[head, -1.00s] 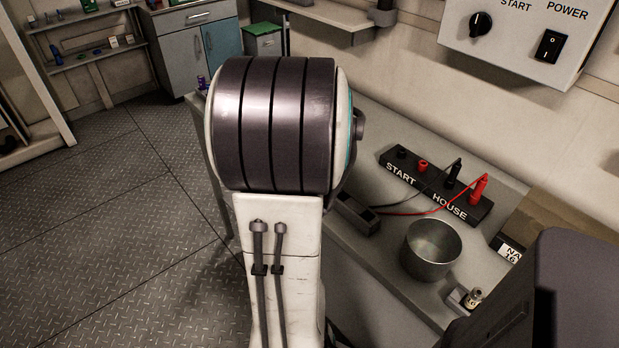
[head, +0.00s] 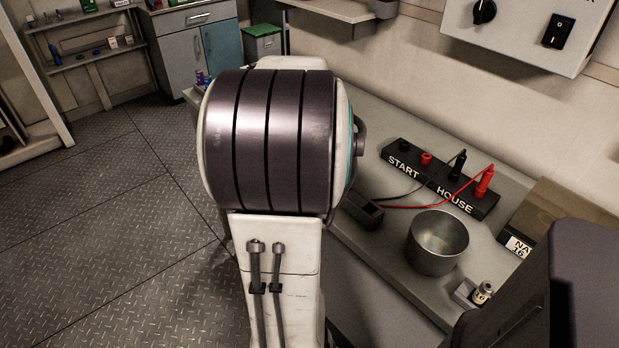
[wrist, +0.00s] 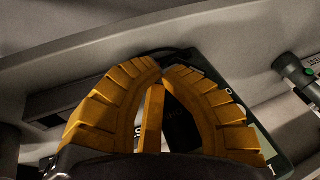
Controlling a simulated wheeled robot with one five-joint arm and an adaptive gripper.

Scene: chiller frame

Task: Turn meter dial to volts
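In the wrist view my gripper (wrist: 164,67) shows two ribbed orange fingers that curve in until their tips are close together, with a thin gap between them. An upright orange bar (wrist: 152,120) stands between the fingers; I cannot tell whether it belongs to the gripper. Behind and between the fingers is a dark panel with white letters, probably the meter (wrist: 232,98), its face mostly covered. The dial and its pointer setting cannot be made out. In the head view my arm hides the gripper, and no meter can be picked out.
A terminal strip (head: 409,161) marked START and HOUSE has red and black leads plugged in. A metal bowl (head: 437,243), a small jar (head: 482,292) and a dark open box (head: 362,210) stand on the bench. A switch box (head: 520,30) hangs on the wall. Floor at left is clear.

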